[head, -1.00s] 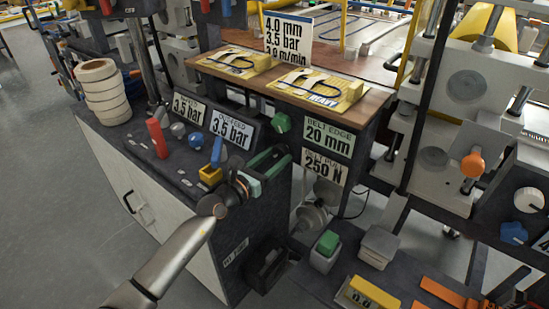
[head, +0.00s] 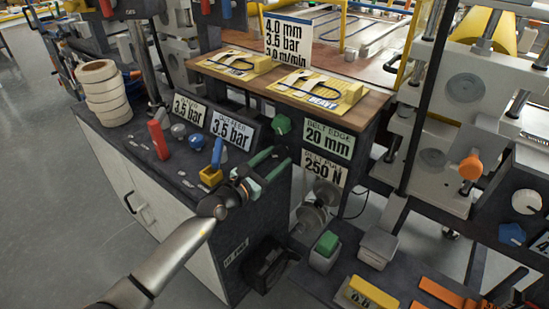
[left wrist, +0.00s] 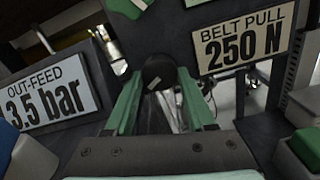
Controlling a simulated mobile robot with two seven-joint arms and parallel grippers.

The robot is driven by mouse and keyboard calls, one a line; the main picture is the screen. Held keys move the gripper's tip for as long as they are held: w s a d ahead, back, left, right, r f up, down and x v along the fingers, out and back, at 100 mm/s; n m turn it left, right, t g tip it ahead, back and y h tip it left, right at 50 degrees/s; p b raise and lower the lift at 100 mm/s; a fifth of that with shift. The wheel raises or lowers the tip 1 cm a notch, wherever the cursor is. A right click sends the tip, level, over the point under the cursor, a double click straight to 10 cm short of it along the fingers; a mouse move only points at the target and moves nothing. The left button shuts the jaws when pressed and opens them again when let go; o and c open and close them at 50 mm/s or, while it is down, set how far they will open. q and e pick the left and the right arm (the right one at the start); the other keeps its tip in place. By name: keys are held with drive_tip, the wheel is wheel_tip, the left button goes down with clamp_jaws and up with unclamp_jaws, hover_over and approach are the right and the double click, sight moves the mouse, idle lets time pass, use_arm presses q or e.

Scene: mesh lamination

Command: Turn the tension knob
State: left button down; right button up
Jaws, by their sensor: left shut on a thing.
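The tension knob (left wrist: 158,73) is a dark round knob with a short white mark, beside the "BELT PULL 250 N" label (left wrist: 243,42) in the left wrist view. My left gripper (left wrist: 156,82) has its green fingers on either side of the knob and is shut on it. In the head view my left gripper (head: 277,163) reaches to the panel just left of the belt pull label (head: 323,170); the knob is hard to make out there. The white mark slants on the knob face. My right gripper is in neither view.
A green knob (head: 282,125) sits above, by the "BELT EDGE 20 mm" label (head: 329,138). The console top at left carries a red handle (head: 158,139), a blue-and-yellow switch (head: 213,165) and 3.5 bar labels. A green button box (head: 326,250) stands low on the right.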

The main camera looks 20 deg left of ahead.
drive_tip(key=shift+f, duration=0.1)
use_arm(q)
drive_tip(key=shift+c, duration=1.2)
unclamp_jaws()
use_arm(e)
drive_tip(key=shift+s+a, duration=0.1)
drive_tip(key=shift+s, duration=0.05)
use_arm(q)
drive_tip(key=shift+s+a, duration=0.25)
drive_tip(key=shift+s, duration=0.3)
drive_tip(key=v, duration=1.1)
drive_tip(key=shift+s+p, duration=0.2)
drive_tip(key=shift+p, duration=0.15)
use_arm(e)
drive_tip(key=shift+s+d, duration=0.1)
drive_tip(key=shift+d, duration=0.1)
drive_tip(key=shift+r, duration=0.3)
